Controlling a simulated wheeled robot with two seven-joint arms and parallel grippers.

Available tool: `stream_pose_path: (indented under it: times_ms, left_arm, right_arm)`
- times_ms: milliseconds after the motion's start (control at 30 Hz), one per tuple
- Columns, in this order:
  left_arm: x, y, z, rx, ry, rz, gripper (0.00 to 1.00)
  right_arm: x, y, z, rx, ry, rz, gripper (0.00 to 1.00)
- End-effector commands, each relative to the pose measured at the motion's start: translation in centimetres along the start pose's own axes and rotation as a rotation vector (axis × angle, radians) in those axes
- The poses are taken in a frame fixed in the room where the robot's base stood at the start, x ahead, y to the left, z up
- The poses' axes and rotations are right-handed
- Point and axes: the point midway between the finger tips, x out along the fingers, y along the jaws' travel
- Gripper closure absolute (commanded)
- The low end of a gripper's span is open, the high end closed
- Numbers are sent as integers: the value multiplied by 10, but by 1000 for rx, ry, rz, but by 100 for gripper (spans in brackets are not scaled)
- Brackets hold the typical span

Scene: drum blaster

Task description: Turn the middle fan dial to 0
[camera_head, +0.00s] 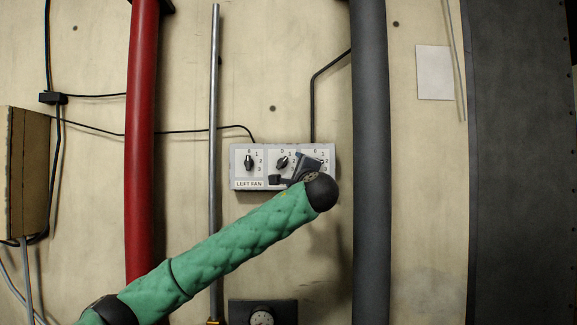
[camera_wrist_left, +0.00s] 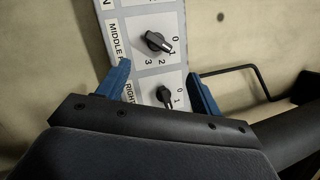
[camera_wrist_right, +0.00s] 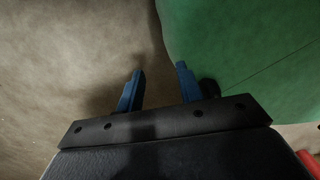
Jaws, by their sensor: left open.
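The fan panel (camera_head: 234,168) is a grey wall box with several dials. Its left dial (camera_head: 249,162) stands upright toward 0. The black middle dial (camera_head: 282,162) is tilted up and right, toward about 1; it also shows in the left wrist view (camera_wrist_left: 158,42). My left gripper (camera_head: 290,172) is in front of the panel's right part and hides much of the right dial. In the left wrist view, my left gripper (camera_wrist_left: 158,70) is open and empty, its blue fingers at either side of the right dial (camera_wrist_left: 165,96). My right gripper (camera_wrist_right: 160,70) is open and empty, away from the panel.
A red pipe (camera_head: 141,100), a thin metal pipe (camera_head: 214,80) and a thick grey pipe (camera_head: 370,100) run up the wall. A gauge box (camera_head: 240,310) is below the panel. A green surface (camera_wrist_right: 240,50) is close beside my right gripper.

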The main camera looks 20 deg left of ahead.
Motion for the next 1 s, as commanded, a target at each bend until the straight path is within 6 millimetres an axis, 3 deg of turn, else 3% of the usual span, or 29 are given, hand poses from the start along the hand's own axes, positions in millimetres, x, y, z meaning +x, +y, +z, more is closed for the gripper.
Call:
stream_pose_path:
  times_ms: [267, 433, 567, 833, 1000]
  left_arm:
    - [1, 4, 9, 264, -45, 29, 35]
    - [1, 5, 10, 355, -45, 35, 35]
    - [5, 4, 10, 370, -45, 36, 35]
    - [30, 2, 13, 368, -46, 37, 35]
    - [55, 2, 14, 368, -46, 36, 35]
  right_arm:
    - [0, 0, -22, -3, 142, 0, 64]
    - [0, 0, -24, -3, 157, 0, 64]
    - [-2, 0, -18, -3, 153, 0, 64]
    - [-5, -1, 23, -4, 124, -1, 64]
    - [-23, -1, 20, -4, 128, -1, 64]
